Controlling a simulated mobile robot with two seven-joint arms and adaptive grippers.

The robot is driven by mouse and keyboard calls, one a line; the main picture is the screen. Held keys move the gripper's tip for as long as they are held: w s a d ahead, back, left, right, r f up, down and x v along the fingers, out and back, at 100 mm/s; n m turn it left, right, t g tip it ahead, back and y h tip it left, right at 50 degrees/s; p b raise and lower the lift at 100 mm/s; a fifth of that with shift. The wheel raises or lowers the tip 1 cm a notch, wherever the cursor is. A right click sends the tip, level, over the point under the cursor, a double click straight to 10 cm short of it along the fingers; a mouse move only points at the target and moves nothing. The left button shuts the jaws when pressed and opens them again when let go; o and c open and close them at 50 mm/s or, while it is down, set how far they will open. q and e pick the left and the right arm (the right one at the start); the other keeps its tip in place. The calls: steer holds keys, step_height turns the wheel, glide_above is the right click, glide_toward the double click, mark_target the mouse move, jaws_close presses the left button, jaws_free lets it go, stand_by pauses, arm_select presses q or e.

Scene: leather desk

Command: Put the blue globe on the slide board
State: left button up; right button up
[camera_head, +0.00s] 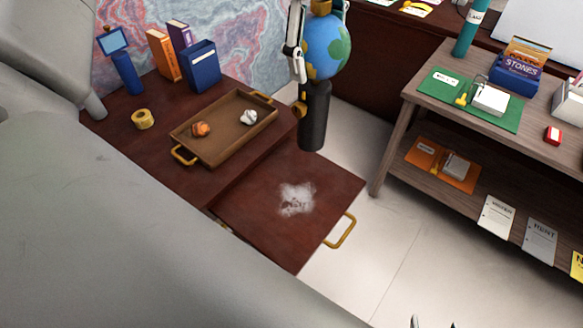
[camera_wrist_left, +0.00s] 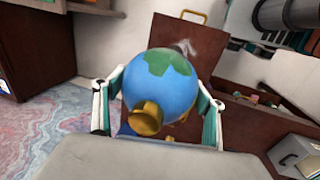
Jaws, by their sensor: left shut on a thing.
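The blue globe (camera_head: 327,45) has green land patches and gold fittings, and hangs in the air at the top of the head view. My left gripper (camera_head: 297,48) is shut on it. In the left wrist view the globe (camera_wrist_left: 160,82) sits between the two fingers of the gripper (camera_wrist_left: 155,105). The slide board (camera_head: 260,225) is a dark red-brown panel pulled out from the desk, with a white smudge on top and a gold handle (camera_head: 341,231). The globe is apart from the board. Only small dark tips, perhaps my right gripper (camera_head: 434,322), show at the bottom edge.
The desk holds a brown tray (camera_head: 262,138) with two crumpled lumps, a gold tape roll (camera_head: 143,119), books (camera_head: 163,55) and a blue stand (camera_head: 127,75). A dark cylinder (camera_head: 314,116) shows below the globe. A wooden shelf (camera_head: 395,150) stands right, across open floor.

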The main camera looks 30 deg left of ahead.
mark_target(307, 91)
arm_select(q)
step_height(307, 91, down, 20)
steer(key=shift+r, duration=0.25)
stand_by(0.4)
steer(key=shift+f+b, duration=0.15)
steer(key=shift+b, duration=0.15)
steer(key=o, duration=1.9)
steer(key=r, duration=0.4)
steer(key=s+r, duration=0.1)
steer(key=r, duration=0.3)
steer(key=s+r, duration=0.1)
steer(key=r, duration=0.3)
steer(key=shift+s, duration=0.2)
